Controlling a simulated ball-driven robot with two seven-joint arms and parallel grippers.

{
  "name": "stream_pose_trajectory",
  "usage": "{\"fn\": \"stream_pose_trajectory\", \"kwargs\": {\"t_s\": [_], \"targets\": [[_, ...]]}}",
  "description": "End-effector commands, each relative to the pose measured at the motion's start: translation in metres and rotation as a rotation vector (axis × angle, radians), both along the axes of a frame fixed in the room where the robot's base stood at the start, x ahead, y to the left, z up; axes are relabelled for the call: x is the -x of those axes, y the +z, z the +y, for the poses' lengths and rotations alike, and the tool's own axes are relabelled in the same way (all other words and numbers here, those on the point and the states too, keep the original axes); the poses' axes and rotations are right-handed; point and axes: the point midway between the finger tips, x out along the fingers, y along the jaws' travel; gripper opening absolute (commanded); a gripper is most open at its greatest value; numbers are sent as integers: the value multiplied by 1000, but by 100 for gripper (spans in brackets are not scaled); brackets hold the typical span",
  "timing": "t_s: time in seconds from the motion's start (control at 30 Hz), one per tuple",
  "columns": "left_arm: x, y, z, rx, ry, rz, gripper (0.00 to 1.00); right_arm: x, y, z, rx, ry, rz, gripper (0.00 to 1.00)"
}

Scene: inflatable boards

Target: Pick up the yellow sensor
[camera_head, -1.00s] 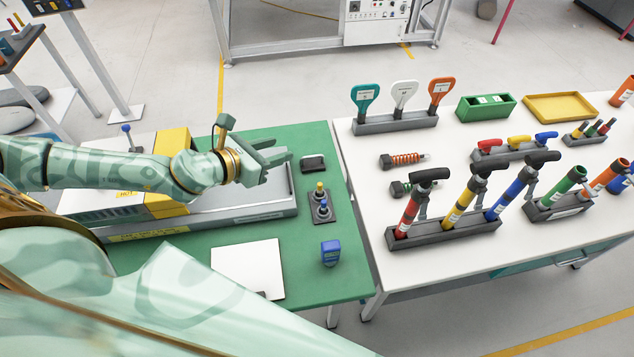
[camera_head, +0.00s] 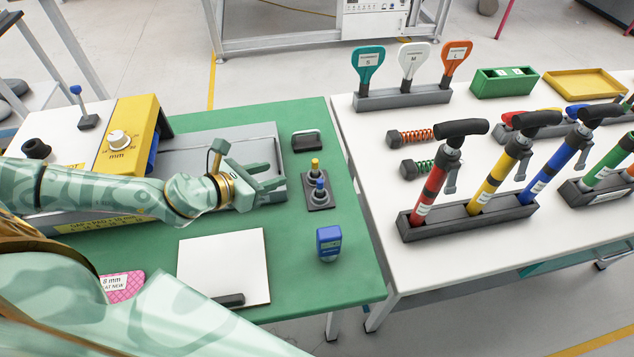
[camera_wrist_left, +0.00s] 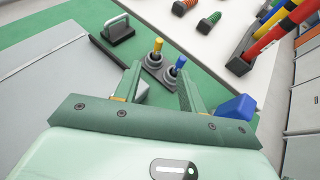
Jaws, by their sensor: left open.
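The yellow sensor (camera_head: 315,164) is a small yellow-topped piece standing upright in a dark two-place holder (camera_head: 319,204) on the green table. A blue-topped sensor (camera_head: 320,187) stands beside it, on the near side. In the left wrist view the yellow sensor (camera_wrist_left: 157,47) and blue sensor (camera_wrist_left: 178,66) show beyond the fingertips. My left gripper (camera_head: 272,176) is open and empty, left of the holder and apart from it, above the grey tray's right end. Its fingers also show in the left wrist view (camera_wrist_left: 159,82). My right gripper is not in view.
A blue device (camera_head: 329,243) stands on the near side of the holder, and a black handled block (camera_head: 307,140) on the far side. A white plate (camera_head: 225,268) lies nearer. The white table (camera_head: 385,190) on the right carries pumps in a rack (camera_head: 470,221).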

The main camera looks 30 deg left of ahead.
Motion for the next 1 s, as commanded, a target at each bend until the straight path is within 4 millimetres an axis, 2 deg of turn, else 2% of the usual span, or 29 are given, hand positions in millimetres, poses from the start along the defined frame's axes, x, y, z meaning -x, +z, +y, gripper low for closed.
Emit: {"fn": "stream_pose_trajectory", "kwargs": {"t_s": [0.13, 0.43, 0.73, 0.9, 1.0], "targets": [[-17, -11, -5, 2, 3, -3, 41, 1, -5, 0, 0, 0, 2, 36], [-77, -42, -27, 2, 0, -2, 41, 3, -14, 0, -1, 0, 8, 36], [-102, -58, -35, 0, -1, 0, 41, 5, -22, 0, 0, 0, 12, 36], [-126, -74, -42, 1, 0, 1, 41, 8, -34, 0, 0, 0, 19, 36], [-135, -77, -45, 0, -1, 1, 41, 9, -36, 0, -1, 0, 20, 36]]}}
